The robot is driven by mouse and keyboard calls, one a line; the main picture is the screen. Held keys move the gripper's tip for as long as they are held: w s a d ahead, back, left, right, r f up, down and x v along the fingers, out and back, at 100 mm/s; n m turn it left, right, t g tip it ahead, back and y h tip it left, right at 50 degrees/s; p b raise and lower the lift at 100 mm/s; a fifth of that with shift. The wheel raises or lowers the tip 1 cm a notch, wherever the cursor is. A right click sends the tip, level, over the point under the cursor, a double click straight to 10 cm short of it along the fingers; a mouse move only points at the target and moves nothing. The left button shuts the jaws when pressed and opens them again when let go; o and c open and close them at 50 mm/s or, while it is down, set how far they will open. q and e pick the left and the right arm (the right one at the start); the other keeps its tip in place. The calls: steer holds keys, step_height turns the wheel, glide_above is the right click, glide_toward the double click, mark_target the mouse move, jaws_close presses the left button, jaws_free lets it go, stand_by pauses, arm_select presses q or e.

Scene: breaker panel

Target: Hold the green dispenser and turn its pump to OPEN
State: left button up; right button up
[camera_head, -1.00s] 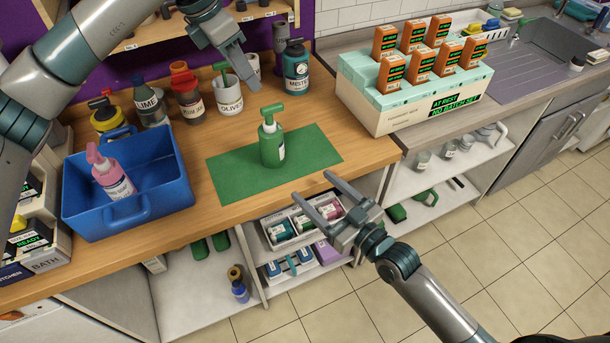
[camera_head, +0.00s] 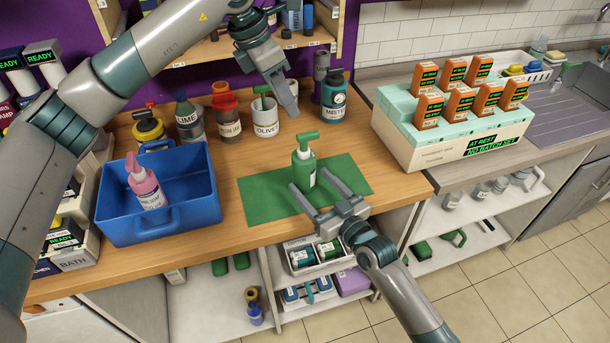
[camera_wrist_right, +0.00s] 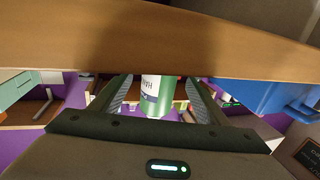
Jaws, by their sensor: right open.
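The green dispenser (camera_head: 304,171) stands upright on a green mat (camera_head: 262,198). Its green pump head (camera_head: 307,138) is on top; I cannot read any OPEN mark. My right gripper (camera_head: 309,178) is open at the dispenser's near side, one finger to each side of its lower body. In the right wrist view the dispenser, with its white label (camera_wrist_right: 151,88), shows between the open fingers (camera_wrist_right: 158,80). I cannot tell whether they touch it. My left gripper (camera_head: 288,102) hangs pointing down, behind and above the dispenser, clear of it; its finger gap is hidden side-on.
A blue caddy (camera_head: 185,218) with a pink pump bottle (camera_head: 145,187) stands left. Several containers line the back, including the OLIVE pot (camera_head: 264,120) and a teal-labelled bottle (camera_head: 333,96). A box of orange cartons (camera_head: 440,152) stands right. The mat around the dispenser is clear.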

mark_target(310, 182)
steer(key=shift+x, duration=2)
steer(key=c, duration=1.2)
steer(key=shift+c, duration=0.2)
arm_select(q)
steer(key=shift+o, duration=0.2)
steer(key=shift+d+f, duration=0.1)
